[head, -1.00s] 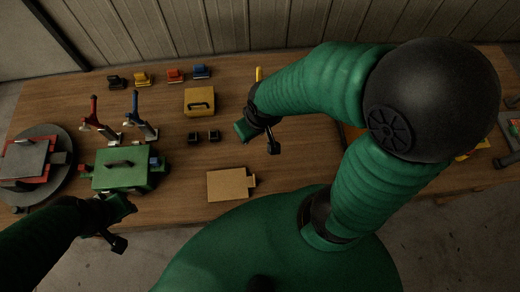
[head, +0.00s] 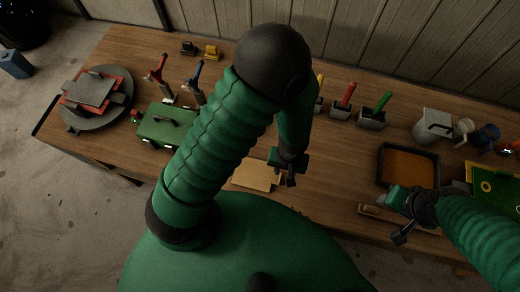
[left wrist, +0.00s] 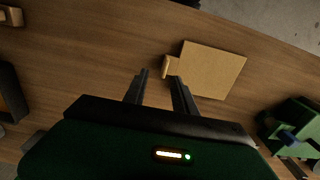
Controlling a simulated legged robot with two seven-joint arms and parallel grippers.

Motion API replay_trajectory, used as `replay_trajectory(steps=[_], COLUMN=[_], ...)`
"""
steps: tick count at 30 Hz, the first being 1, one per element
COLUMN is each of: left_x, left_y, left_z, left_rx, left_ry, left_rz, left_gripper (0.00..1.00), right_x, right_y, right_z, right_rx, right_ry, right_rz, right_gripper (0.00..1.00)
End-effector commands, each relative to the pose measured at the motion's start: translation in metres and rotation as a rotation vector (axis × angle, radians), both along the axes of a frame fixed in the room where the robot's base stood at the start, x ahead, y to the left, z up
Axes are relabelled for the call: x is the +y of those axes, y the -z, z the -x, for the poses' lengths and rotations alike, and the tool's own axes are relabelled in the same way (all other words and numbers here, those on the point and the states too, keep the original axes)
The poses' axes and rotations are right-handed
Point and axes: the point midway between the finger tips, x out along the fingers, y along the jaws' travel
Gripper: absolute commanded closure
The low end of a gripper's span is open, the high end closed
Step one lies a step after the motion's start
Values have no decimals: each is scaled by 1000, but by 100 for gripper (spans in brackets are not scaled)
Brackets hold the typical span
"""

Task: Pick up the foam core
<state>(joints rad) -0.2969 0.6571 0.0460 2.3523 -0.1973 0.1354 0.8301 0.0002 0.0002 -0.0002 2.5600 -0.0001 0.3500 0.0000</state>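The foam core, a flat tan board with a small tab (head: 252,175), lies on the wooden table close to its front edge; my left arm hides part of it. In the left wrist view the board (left wrist: 212,70) lies just beyond the fingertips, with its tab close to the right finger. My left gripper (head: 287,168) is over the table at the board's right side. Its fingers (left wrist: 158,76) are apart with nothing between them. My right gripper (head: 399,212) is at the right near the front edge; its fingers are too dark to read.
A green box (head: 165,126) and a round grey turntable (head: 72,118) stand left. Small bins with coloured handles (head: 372,117), a grey pitcher (head: 432,128) and a dark tray of brown material (head: 408,167) are right. A tan bar (head: 372,211) lies beside my right gripper.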

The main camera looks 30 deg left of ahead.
Motion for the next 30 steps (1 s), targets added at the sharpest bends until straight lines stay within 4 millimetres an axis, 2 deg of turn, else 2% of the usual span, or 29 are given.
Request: replay_trajectory(steps=[5,9,12,19,20,27,30], left_x=[1,-4,-4,-4,-4,-3,-3], left_y=[19,43,58,62,62,62,62], left_z=[4,13,11,10,10,10,10], left_rx=[3,4,1,-2,-2,-1,-1], left_ry=[1,2,0,-1,-1,-2,-2], left_rz=[0,-4,-3,-2,-2,1,0], left_gripper=[67,67,67,67,69,100,100], right_x=[0,0,0,0,0,0,0], right_y=[-2,-6,-6,-5,-5,-5,-5], right_z=[0,0,0,0,0,0,0], right_rx=[0,0,0,0,0,0,0], right_ry=[-1,-1,-1,0,0,0,0], right_rz=[0,0,0,0,0,0,0], right_gripper=[55,55,55,55,55,55,55])
